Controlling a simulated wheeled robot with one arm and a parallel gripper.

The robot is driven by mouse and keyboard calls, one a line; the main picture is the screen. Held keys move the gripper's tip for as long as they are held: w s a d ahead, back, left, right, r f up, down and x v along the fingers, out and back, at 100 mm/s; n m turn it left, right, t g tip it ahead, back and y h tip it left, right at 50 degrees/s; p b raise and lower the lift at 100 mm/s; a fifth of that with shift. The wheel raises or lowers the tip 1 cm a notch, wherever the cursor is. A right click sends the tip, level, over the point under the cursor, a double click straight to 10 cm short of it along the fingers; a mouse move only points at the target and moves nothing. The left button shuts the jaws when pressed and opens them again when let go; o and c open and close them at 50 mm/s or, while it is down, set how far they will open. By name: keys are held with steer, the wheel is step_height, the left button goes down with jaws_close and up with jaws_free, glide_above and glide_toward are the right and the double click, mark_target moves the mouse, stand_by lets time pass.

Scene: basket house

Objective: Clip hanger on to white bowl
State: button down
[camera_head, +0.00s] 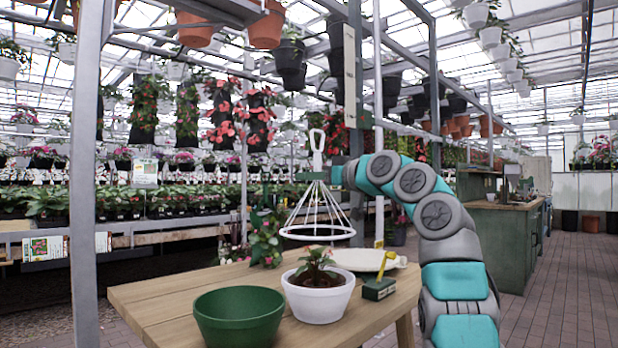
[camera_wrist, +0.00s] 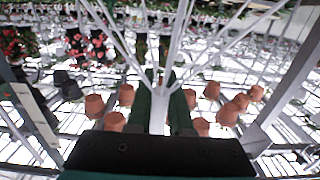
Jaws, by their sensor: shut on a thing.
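The white hanger (camera_head: 318,142) has a hook at its top, several thin wires fanning downward, and a ring at the bottom. My gripper (camera_head: 316,176) is shut on the hanger's stem just below the hook. The wrist view shows my green fingers (camera_wrist: 160,110) on either side of the white stem (camera_wrist: 158,122). The hanger hangs upright, with its ring in the air above the table. The white bowl (camera_head: 318,303) holds a leafy plant and stands on the table below the hanger. In the head view the ring shows above the plant, apart from the bowl.
The wooden table (camera_head: 165,290) also carries an empty green bowl (camera_head: 238,316) at the front, a white dish (camera_head: 362,259) behind, and a small dark green block with a yellow piece (camera_head: 378,289) at right. A leafy plant (camera_head: 265,240) stands at the back left. A metal post (camera_head: 85,180) rises at left.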

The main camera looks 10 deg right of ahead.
step_height(320, 180, down, 9)
steer(key=b, duration=0.7)
steer(key=shift+r+b, duration=0.15)
steer(key=shift+b, duration=0.2)
steer(key=shift+s+d, duration=0.1)
steer(key=shift+s, duration=0.05)
stand_by(0.7)
steer(key=shift+f+b, duration=0.55)
steer(key=shift+f, duration=0.1)
stand_by(1.5)
steer(key=c, duration=0.7)
jaws_free()
steer(key=shift+c, duration=0.2)
